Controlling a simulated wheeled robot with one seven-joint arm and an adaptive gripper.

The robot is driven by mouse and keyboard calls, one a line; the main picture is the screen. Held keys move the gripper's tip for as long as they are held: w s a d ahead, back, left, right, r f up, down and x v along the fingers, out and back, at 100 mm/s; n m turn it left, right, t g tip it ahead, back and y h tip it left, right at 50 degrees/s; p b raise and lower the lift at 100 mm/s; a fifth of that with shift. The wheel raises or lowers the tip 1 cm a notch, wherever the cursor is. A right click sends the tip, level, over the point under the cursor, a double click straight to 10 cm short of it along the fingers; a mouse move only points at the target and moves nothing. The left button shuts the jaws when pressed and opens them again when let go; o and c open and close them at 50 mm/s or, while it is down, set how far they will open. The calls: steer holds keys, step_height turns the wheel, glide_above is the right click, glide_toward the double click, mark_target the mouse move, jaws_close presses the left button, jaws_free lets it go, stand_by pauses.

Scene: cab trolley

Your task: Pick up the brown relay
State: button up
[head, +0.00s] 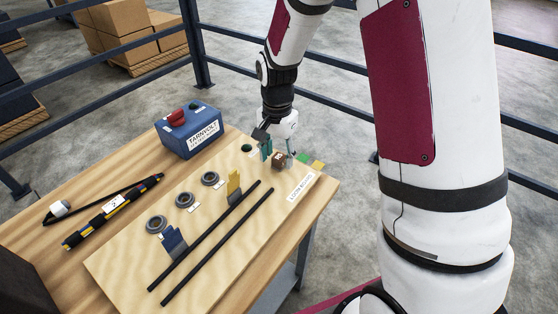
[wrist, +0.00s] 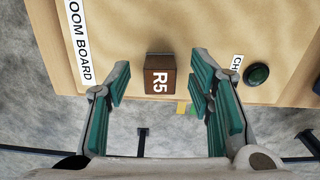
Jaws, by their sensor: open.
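The brown relay (wrist: 160,76), a small block marked "R5", sits near the edge of the light wooden board (wrist: 205,40) in the wrist view. In the head view the relay (head: 278,160) is at the board's far right end. My gripper (wrist: 158,100) is open, with green-padded fingers on either side of the relay's near end in the picture. I cannot tell whether the fingers reach down around it. In the head view my gripper (head: 278,152) is right at the relay and partly hides it. Nothing is held.
A green button (wrist: 259,74) is right of the gripper. The board also carries a yellow clip (head: 234,186), a blue clip (head: 173,243), several grey rings and two black rods (head: 222,240). A blue box (head: 190,130) stands behind. Green and yellow pieces (head: 318,166) lie beyond the relay.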

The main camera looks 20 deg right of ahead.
steer(key=shift+f, duration=0.8)
steer(key=shift+c, duration=0.5)
jaws_close()
steer(key=shift+r, duration=0.15)
